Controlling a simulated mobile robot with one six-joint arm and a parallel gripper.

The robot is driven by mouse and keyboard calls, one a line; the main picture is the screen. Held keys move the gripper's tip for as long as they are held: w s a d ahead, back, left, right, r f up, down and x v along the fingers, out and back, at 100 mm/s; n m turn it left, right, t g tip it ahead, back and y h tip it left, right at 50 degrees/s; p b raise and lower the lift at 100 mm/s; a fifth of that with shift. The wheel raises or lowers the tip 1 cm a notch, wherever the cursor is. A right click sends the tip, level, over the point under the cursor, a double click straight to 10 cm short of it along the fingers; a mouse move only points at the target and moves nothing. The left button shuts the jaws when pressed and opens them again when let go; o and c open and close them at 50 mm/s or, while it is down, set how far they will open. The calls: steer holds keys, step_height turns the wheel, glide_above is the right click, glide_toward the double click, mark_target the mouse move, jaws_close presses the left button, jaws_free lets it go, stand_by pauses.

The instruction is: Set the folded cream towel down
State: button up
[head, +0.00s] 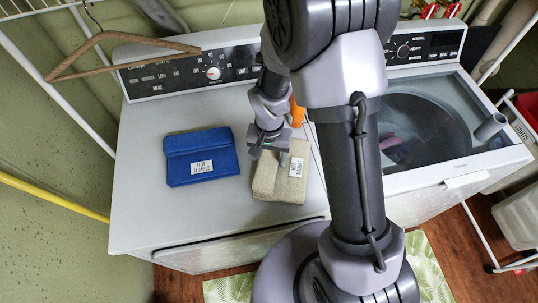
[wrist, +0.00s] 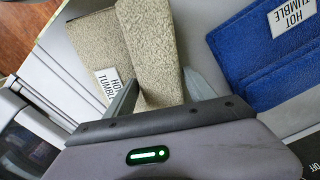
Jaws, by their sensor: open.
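The folded cream towel (head: 266,180) lies flat on the white dryer top (head: 190,222), with a "HOT TUMBLE" tag on its right part. In the wrist view the towel (wrist: 150,52) shows two thick parts side by side. My gripper (head: 268,150) is at the towel's back edge, low over it. Its jaws are open, and in the wrist view the two fingers (wrist: 162,92) stand on either side of one thick part of the towel. I cannot tell whether either finger touches it.
A folded blue towel (head: 203,157) with a similar tag lies to the left, a small gap away. An open-topped washer (head: 452,170) stands to the right. A wooden hanger (head: 110,47) hangs at the upper left. The dryer's front left top is clear.

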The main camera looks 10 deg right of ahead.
steer(key=shift+o, duration=0.4)
steer(key=shift+w, duration=0.1)
steer(key=shift+r, duration=0.1)
steer(key=s+d+r+t+p, duration=0.1)
steer(key=s+r+t+p, duration=0.2)
steer(key=r, duration=2.1)
steer(key=s+r+t+y, duration=0.2)
steer(key=s+r, duration=0.6)
steer(key=s, duration=0.3)
steer(key=shift+s+t, duration=0.25)
steer(key=shift+t, duration=0.15)
steer(key=shift+r, duration=0.1)
